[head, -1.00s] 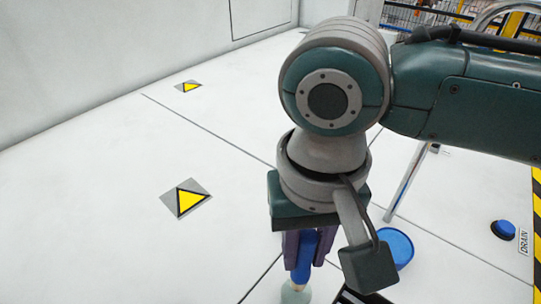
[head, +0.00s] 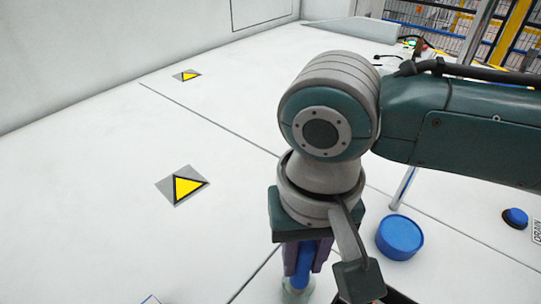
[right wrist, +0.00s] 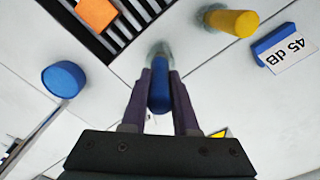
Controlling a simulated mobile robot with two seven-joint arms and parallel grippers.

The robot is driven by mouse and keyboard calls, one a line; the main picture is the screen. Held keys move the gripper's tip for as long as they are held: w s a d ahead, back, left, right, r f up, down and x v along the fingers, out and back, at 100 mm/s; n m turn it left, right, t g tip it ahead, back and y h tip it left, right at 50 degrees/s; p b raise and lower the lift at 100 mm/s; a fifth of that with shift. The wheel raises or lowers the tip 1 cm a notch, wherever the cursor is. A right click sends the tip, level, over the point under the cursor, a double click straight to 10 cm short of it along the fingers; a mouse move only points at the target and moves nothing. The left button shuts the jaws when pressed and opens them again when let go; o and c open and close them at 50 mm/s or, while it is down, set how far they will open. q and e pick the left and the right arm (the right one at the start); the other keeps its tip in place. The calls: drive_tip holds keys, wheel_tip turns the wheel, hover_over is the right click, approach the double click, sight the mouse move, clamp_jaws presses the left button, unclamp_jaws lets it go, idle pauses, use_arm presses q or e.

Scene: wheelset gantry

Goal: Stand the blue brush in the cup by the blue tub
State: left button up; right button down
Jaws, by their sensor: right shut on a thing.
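My right gripper (head: 303,262) points down with its purple fingers closed around the blue brush (head: 301,268). In the right wrist view the blue brush (right wrist: 159,88) sits between the two fingers (right wrist: 160,100). A pale see-through cup (head: 296,291) is at the brush's lower end, and its rim (right wrist: 160,50) shows past the brush in the wrist view. The lower end overlaps the cup; I cannot tell how deep it is inside. The blue tub (head: 400,238) stands to the right of the gripper, and also shows in the wrist view (right wrist: 63,80). My left gripper is not in view.
In the wrist view, a yellow piece (right wrist: 233,22) is in another clear cup, beside a blue block with a 45 dB label (right wrist: 290,48). An orange block (right wrist: 96,14) lies on a dark grate (right wrist: 125,18). A blue button (head: 516,217) is far right.

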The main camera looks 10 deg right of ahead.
drive_tip(key=c, duration=0.6)
unclamp_jaws()
drive_tip(key=shift+r, duration=0.15)
wheel_tip(320, 180, up, 10)
drive_tip(key=p, duration=0.2)
drive_tip(key=shift+p, duration=0.3)
